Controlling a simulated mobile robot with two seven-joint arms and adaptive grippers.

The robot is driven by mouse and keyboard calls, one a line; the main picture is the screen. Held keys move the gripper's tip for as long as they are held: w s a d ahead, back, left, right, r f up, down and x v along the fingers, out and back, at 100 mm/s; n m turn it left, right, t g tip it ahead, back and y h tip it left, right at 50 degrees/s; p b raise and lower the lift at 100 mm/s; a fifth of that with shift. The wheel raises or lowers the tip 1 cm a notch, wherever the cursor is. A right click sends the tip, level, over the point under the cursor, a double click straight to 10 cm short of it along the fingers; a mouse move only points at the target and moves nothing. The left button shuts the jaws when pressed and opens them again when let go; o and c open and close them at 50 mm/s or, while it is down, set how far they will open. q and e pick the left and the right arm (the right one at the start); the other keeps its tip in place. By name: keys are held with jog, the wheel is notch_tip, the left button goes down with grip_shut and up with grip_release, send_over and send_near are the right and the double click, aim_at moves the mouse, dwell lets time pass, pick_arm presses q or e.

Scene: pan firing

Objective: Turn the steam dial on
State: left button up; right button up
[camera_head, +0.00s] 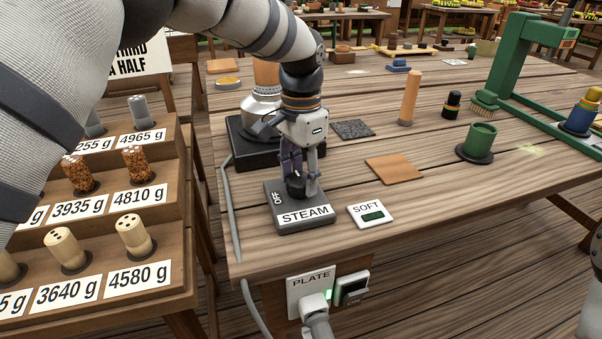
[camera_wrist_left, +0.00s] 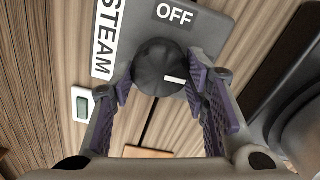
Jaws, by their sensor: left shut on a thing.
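The steam dial is a dark ribbed knob (camera_head: 296,186) on a grey box with a white STEAM label (camera_head: 305,215) and an OFF mark on its left side. It also shows in the left wrist view (camera_wrist_left: 158,66), where its white pointer line faces right, away from the STEAM label, while OFF is above it. My left gripper (camera_head: 300,178) reaches down from above and is shut on the knob, one purple-padded finger on each side.
A white SOFT display card (camera_head: 370,212) lies right of the box. A PLATE switch panel (camera_head: 312,292) with a lit plug is on the table front. A boiler (camera_head: 262,105) stands behind, a green cup (camera_head: 480,140) to the right. Stepped weight shelves (camera_head: 150,230) stand left.

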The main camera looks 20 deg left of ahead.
aim_at(302, 177)
pick_arm(q)
jog(key=shift+m, duration=0.4)
jog(key=o, duration=1.1)
jog(key=shift+o, duration=0.2)
notch_tip(302, 177, up, 12)
